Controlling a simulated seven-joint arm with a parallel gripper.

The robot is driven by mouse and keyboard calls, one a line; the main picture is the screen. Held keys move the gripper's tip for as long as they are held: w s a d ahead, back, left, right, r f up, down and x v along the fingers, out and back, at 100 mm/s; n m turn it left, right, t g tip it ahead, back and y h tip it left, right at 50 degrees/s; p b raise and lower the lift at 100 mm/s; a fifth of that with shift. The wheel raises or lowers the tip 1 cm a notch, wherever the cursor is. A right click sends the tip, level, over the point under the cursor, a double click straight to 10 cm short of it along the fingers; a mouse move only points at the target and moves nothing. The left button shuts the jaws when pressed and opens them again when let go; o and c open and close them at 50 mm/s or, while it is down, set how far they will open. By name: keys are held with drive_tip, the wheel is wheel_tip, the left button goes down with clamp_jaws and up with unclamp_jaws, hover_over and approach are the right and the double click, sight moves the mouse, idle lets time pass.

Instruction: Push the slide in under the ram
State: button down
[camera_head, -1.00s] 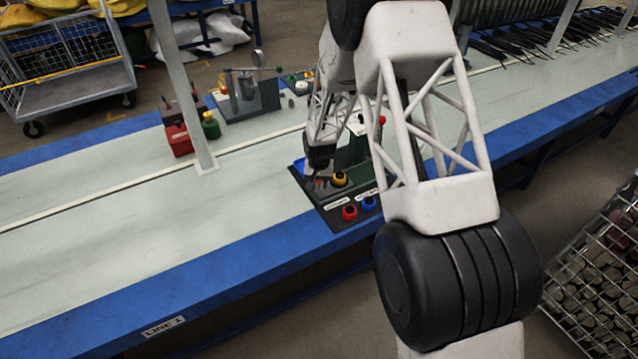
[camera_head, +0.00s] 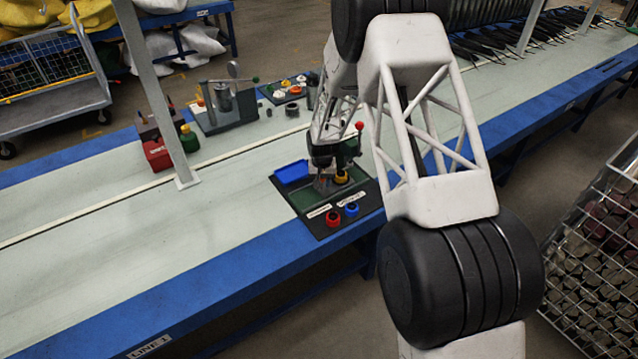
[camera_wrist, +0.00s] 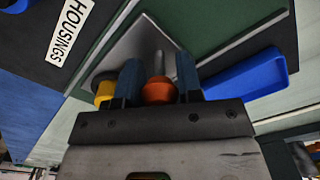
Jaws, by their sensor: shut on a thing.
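My gripper (camera_wrist: 160,90) has its two blue fingers closed on an orange-brown knob (camera_wrist: 159,91) at the slide. The slide appears as a grey metal plate (camera_wrist: 130,45) with a short post, on a green base. A yellow part (camera_wrist: 104,93) sits just left of the fingers in the wrist view; it also shows beside my gripper (camera_head: 323,182) in the head view (camera_head: 341,177). The press stands behind my arm, with its red-balled lever (camera_head: 359,126) showing. Its ram is hidden, so I cannot tell how far under it the slide is.
A blue tray (camera_head: 291,172) lies at the board's left side and shows in the wrist view (camera_wrist: 245,75). A red cup (camera_head: 333,219) and a blue cup (camera_head: 351,210) stand at the front by labels. A grey post (camera_head: 158,100) rises farther left; the bench between is clear.

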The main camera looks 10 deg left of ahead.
drive_tip(key=c, duration=0.8)
unclamp_jaws()
drive_tip(key=shift+r, duration=0.15)
drive_tip(key=shift+r, duration=3.75)
drive_tip(key=shift+c, duration=0.5)
drive_tip(key=shift+a, duration=0.1)
